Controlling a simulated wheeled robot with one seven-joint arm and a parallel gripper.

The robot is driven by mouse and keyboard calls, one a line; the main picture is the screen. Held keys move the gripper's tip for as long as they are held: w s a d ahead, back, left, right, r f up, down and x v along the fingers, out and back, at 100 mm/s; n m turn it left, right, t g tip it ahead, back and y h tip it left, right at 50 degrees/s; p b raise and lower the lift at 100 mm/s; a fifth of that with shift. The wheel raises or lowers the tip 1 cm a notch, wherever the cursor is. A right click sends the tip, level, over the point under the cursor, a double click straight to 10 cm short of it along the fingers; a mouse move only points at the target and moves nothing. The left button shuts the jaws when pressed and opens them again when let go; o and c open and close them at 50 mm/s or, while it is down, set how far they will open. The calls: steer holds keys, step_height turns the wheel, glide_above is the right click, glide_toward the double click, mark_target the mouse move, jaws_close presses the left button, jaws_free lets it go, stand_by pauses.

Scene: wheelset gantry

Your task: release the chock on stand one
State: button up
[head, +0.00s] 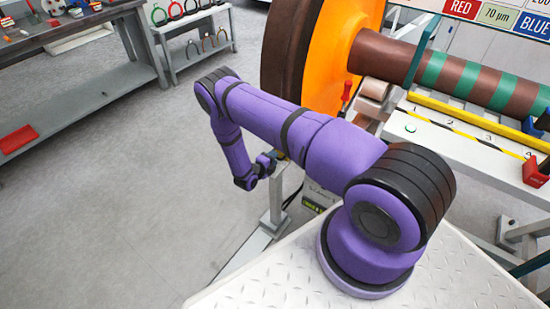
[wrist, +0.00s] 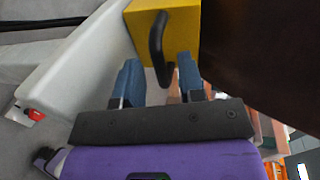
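The chock (wrist: 183,22) is a yellow block with a black bent handle (wrist: 156,45), at the top middle of the wrist view. It sits between a pale beam (wrist: 75,60) and the dark brown wheel (wrist: 265,50). My gripper (wrist: 159,76) has two blue fingers set apart, with the lower end of the handle showing between them. No finger is clearly touching the handle. In the head view my arm reaches down to the left of the orange and brown wheel (head: 330,55); the fingertips are hard to make out and the chock is not seen there.
A grey stand post (head: 276,205) rises beside my wrist. A brown axle with green bands (head: 455,80) runs right from the wheel, over a white bench (head: 445,130) with a yellow bar. Shelving (head: 195,30) and a workbench (head: 85,85) stand at left. The floor between is clear.

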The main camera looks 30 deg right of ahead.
steer(key=shift+x, duration=0.9)
jaws_close()
steer(key=shift+f+v, duration=0.25)
steer(key=shift+v, duration=0.8)
steer(key=shift+f+v, duration=0.25)
steer(key=shift+v, duration=0.8)
steer(key=shift+f+v, duration=0.25)
steer(key=shift+v, duration=0.8)
steer(key=shift+a, duration=0.25)
jaws_free()
steer(key=v, duration=1.1)
